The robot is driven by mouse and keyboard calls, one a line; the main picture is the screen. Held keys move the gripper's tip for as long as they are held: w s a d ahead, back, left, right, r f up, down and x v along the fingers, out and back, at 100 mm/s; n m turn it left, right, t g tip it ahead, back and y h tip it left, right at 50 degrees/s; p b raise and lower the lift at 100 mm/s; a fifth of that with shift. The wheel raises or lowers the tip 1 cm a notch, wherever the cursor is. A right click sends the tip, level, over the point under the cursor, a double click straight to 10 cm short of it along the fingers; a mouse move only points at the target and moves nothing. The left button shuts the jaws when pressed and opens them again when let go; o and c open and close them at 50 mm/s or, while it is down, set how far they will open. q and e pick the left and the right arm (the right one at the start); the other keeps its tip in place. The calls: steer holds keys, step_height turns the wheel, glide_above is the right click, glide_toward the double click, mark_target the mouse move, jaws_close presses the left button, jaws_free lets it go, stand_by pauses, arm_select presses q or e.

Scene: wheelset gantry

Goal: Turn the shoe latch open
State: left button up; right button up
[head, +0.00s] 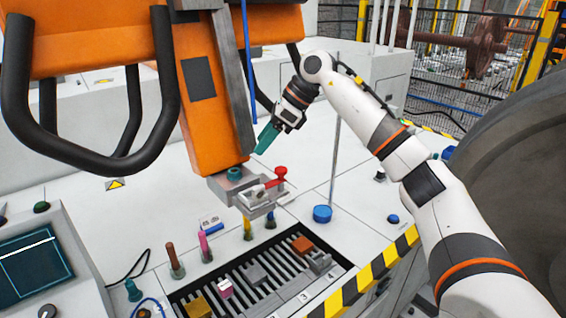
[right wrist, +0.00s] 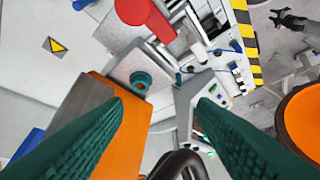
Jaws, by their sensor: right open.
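The shoe latch shows as a lever with a round red knob (head: 281,171), on the grey shoe (head: 232,186) at the foot of the orange column (head: 207,110). The red knob (right wrist: 135,10) also shows at the top of the right wrist view, beyond my fingertips. My right gripper (head: 265,141) is above and slightly left of the knob, apart from it, with its green fingers pointing down. In the right wrist view my right gripper (right wrist: 162,104) has its fingers spread, with nothing held between them. My left gripper is not seen in the head view.
A green round fitting (head: 234,173) sits on the shoe beside the latch. Below stand several coloured pegs (head: 203,246) and a slotted tray (head: 245,300) with small blocks. A blue knob (head: 322,213) is on the white bench (head: 350,185). Black handles (head: 90,155) hang at left.

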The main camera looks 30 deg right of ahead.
mark_target(282, 169)
steer(key=s+d+r+g+h, duration=0.1)
steer(key=s+d+r+h, duration=0.25)
steer(key=d, duration=0.45)
steer(key=shift+m+y, duration=0.3)
steer(key=shift+y, duration=0.15)
steer(key=p+x, duration=0.1)
steer(key=x, duration=1.1)
steer(key=shift+s+f, duration=0.15)
steer(key=shift+s, duration=0.05)
steer(key=c, duration=1)
steer(key=shift+o, duration=0.2)
